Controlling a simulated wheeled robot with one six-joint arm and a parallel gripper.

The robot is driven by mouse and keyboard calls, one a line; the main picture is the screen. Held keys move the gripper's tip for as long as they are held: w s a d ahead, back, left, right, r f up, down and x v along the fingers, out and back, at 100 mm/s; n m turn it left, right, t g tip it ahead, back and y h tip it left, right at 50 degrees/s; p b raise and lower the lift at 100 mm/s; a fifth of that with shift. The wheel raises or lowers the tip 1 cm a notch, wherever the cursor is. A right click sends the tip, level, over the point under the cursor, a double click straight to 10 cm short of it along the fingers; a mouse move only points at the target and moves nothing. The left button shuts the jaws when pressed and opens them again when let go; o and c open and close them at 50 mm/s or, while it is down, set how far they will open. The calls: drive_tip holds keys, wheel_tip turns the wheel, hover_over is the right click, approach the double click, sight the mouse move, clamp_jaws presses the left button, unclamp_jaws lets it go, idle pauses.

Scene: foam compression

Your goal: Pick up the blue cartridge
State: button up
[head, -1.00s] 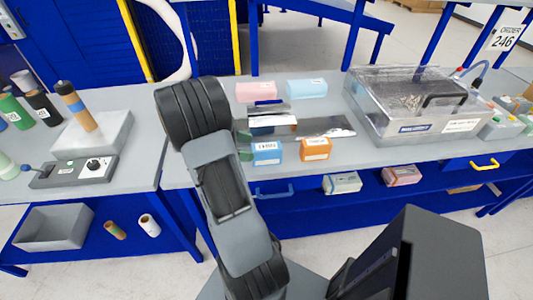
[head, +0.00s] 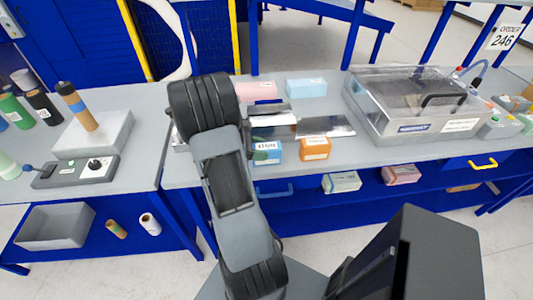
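The blue cartridge (head: 273,155) is a small blue box with a white label on top. It stands near the front edge of the grey bench, just right of my arm. An orange box (head: 316,149) of like shape stands to its right. A small dark patch shows at the blue cartridge's left side; I cannot tell what it is. My arm rises in front of the bench, and its thick dark joint hides the area left of the cartridge.
Shiny metal plates (head: 326,126) lie behind the small boxes. Pink (head: 257,90) and light blue (head: 306,88) blocks stand further back. A clear-lidded machine (head: 415,105) fills the bench to the right. A control box (head: 75,171) sits on the left bench, past a gap.

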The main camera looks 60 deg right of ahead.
drive_tip(key=c, duration=0.5)
drive_tip(key=shift+r, duration=0.1)
drive_tip(key=shift+c, duration=0.2)
